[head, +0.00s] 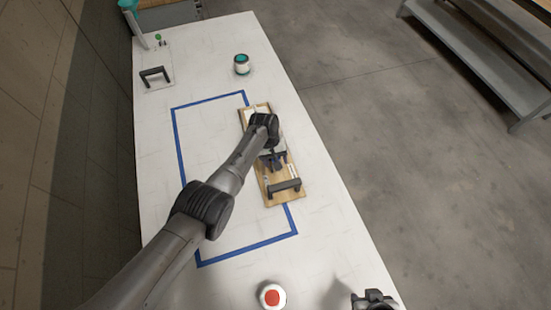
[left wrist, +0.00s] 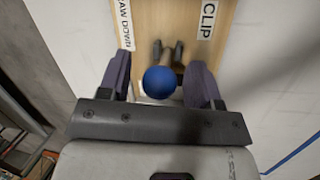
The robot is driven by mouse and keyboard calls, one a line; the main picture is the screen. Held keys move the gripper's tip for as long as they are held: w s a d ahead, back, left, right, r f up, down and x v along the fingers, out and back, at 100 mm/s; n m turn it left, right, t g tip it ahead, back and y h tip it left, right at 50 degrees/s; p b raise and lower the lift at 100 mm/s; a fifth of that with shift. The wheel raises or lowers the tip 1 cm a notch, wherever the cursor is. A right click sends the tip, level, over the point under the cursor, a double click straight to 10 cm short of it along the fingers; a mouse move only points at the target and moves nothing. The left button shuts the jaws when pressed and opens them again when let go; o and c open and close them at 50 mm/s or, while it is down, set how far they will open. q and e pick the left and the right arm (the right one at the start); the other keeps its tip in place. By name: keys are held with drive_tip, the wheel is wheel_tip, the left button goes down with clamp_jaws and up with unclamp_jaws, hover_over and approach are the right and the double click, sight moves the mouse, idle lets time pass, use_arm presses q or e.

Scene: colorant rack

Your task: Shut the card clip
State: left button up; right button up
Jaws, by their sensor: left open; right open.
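The wooden board (head: 263,106) lies on the white table, partly under my left arm. In the left wrist view the board (left wrist: 182,15) carries a "CLIP" label (left wrist: 207,20) and a partly cut-off "…AW DOWN" label (left wrist: 125,22). A blue ball knob (left wrist: 160,82) sits between the spread fingers of my left gripper (left wrist: 159,78), with gaps on both sides. Small dark upright parts (left wrist: 178,52) stand behind the knob. I cannot tell the clip's exact position. In the head view my left gripper (head: 274,163) is over the board. My right gripper (head: 373,298) is open and empty at the bottom right.
A dark handle (head: 284,187) stands on the board's near end. Blue tape (head: 180,150) outlines a rectangle on the table. A red button (head: 271,296) is near the front, a teal-lidded can (head: 241,64) at the back, and another dark handle (head: 155,74) at the back left.

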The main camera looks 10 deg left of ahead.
use_arm(q)
drive_tip(key=shift+r, duration=0.1)
drive_tip(key=shift+w+r, duration=0.1)
drive_tip(key=shift+r, duration=0.2)
drive_tip(key=p+v, duration=0.3)
drive_tip(key=v, duration=1)
drive_tip(key=shift+a, duration=0.2)
